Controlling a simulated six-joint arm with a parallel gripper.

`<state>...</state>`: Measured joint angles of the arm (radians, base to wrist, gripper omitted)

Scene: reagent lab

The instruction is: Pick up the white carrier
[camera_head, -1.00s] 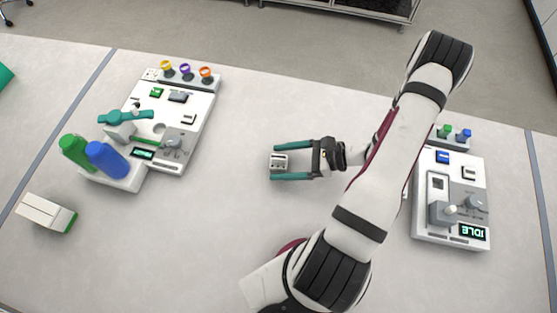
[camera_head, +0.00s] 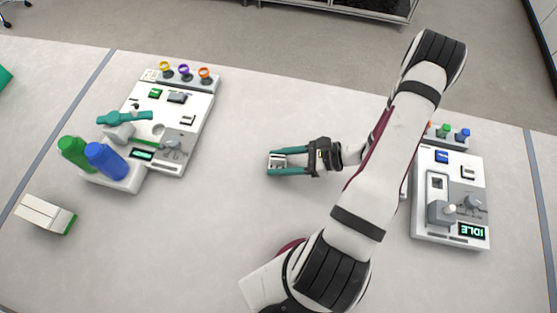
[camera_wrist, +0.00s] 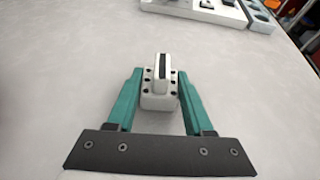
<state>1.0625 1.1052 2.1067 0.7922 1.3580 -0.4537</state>
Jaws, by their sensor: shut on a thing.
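The white carrier (camera_head: 279,160) is a small white block with dark holes and a raised, slotted middle. In the wrist view the carrier (camera_wrist: 160,92) sits between the fingertips. My gripper (camera_head: 277,162) has teal fingers, and in the wrist view the gripper (camera_wrist: 160,88) is shut on the carrier's two sides. In the head view the fingers cover part of the carrier. I cannot tell whether the carrier touches the table or is held just above it.
A white station (camera_head: 197,107) with green and blue bottles (camera_head: 104,160) stands on the left. Another station (camera_head: 450,226) with an IDLE display stands on the right. A white box (camera_head: 44,213) lies at the lower left. The table (camera_head: 235,215) around the carrier is largely clear.

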